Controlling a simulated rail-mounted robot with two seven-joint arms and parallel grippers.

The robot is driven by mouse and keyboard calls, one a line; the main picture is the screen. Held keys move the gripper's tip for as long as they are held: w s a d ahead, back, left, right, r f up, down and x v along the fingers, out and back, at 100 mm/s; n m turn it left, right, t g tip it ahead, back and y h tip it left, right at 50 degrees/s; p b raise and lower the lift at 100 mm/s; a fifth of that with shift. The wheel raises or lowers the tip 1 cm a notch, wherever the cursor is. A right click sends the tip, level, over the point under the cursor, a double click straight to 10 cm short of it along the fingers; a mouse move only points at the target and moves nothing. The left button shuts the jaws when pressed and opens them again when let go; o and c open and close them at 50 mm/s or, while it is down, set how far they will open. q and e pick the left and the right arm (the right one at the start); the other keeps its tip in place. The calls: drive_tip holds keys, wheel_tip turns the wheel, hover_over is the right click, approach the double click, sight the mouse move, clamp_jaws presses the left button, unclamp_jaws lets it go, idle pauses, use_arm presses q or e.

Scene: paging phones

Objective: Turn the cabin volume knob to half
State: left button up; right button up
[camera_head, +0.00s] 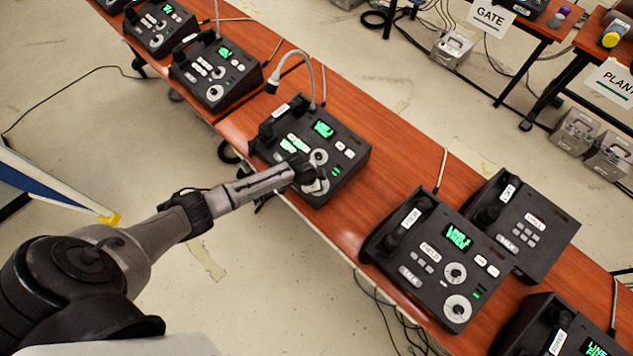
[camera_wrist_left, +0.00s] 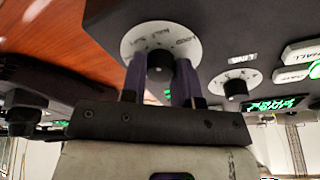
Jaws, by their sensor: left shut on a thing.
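The paging phone (camera_head: 338,150) at the middle of the table is a black console with a green screen, pale buttons and two white dials. My left gripper (camera_head: 312,182) reaches over its front edge and partly covers the lower dial. In the left wrist view my left gripper (camera_wrist_left: 160,85) has its two fingers on either side of a black knob (camera_wrist_left: 160,62), shut on it. The knob sits on a white dial plate (camera_wrist_left: 135,40) with small lettering, too small to read surely. A smaller knob (camera_wrist_left: 236,88) on another white dial is to the right, untouched. The knob's pointer is hidden.
Other paging phones stand along the table (camera_head: 405,165): one (camera_head: 215,72) at upper left, another (camera_head: 440,260) at lower right. A gooseneck microphone (camera_head: 300,60) rises behind the middle phone. Side tables with GATE (camera_head: 490,18) and PLANT (camera_head: 612,82) signs stand at upper right.

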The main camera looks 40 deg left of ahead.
use_arm(q)
drive_tip(key=o, duration=0.9)
drive_tip(key=shift+p+v, duration=0.9)
drive_tip(key=shift+v, duration=6)
